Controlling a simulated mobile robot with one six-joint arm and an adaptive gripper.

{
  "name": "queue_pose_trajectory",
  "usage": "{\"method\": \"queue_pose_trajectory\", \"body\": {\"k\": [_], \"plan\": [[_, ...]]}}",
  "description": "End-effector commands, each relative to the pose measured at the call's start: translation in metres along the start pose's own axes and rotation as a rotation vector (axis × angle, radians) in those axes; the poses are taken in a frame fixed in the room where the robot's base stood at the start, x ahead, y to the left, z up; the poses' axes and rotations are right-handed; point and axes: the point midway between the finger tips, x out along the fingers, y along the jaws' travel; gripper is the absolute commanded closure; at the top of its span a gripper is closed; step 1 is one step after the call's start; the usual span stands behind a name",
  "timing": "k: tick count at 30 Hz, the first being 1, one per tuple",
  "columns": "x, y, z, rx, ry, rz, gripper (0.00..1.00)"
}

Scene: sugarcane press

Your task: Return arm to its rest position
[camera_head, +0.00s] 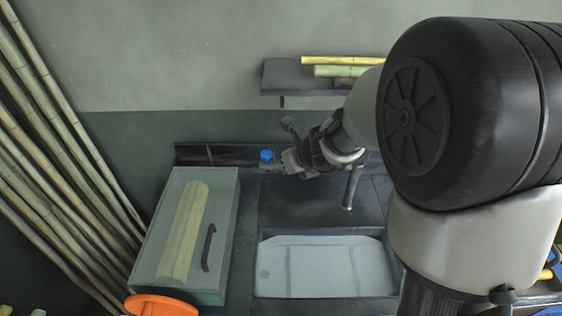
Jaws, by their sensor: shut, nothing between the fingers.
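My arm reaches in from the right side of the head view, with its large black joint and pale grey link close to the camera. My gripper (287,162) is at the far end of the arm, above the back of the dark counter (245,240), close to a blue knob (266,155) in the picture. The gripper is small in this view; its fingers appear shut with nothing held. I cannot tell whether it touches the knob.
A greenish box (222,190) with a dark handle holds pale cane pieces (185,232) at left. An orange disc (160,305) is in front. A pale basin (325,265) lies at centre. A wall shelf (282,76) carries canes; tall canes (60,130) lean at far left.

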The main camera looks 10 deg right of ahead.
Motion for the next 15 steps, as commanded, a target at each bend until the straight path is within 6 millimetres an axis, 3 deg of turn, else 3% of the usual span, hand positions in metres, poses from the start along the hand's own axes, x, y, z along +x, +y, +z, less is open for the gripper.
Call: {"method": "queue_pose_trajectory", "body": {"k": [3,11,15], "plan": [[-0.018,0.000,0.002,0.000,-0.001,0.000,1.00],[-0.025,0.001,0.001,-0.014,-0.003,0.004,1.00],[-0.049,0.021,0.009,-0.236,-0.038,0.048,1.00]]}}
